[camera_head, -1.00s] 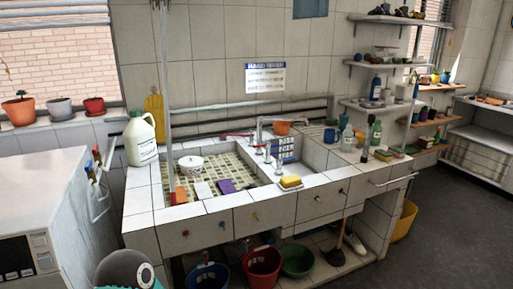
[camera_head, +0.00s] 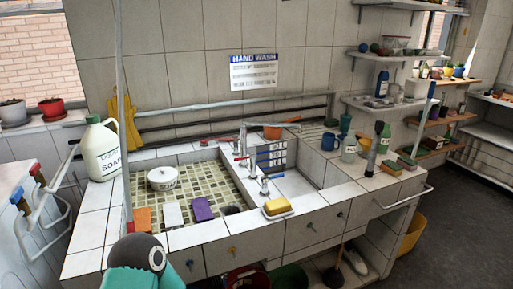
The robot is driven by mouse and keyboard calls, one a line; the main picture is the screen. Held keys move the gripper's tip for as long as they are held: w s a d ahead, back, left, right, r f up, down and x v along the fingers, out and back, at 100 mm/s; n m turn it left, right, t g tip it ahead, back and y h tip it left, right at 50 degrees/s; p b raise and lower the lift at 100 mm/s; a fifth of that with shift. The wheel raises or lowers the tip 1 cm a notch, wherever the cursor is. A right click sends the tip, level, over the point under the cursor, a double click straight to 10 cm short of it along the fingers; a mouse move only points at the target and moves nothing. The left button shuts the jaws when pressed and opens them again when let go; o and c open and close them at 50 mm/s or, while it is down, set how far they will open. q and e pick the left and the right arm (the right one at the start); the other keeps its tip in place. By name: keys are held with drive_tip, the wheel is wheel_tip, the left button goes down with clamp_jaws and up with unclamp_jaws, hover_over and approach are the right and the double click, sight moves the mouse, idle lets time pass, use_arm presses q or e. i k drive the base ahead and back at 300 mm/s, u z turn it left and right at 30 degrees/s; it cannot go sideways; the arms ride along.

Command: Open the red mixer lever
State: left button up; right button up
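The red mixer lever (camera_head: 227,139) sticks out to the left from the metal tap (camera_head: 243,140) at the back of the sink, in the middle of the head view. It looks thin and roughly level. A second small red part (camera_head: 241,157) shows just below it, beside the tap fittings. Neither gripper can be seen. A teal and dark arm part of mine (camera_head: 140,255) shows at the bottom left, in front of the sink and well away from the lever.
The tiled basin holds a white lidded pot (camera_head: 162,179) and several coloured blocks. A soap jug (camera_head: 102,150) stands at the left. A yellow sponge (camera_head: 277,207) lies on the front rim. A thin upright pole (camera_head: 122,90) crosses the left side. Bottles stand at the right.

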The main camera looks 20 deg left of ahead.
sight(252, 156)
drive_tip(key=z, duration=0.15)
drive_tip(key=i, duration=1.1)
drive_tip(key=u, duration=1.95)
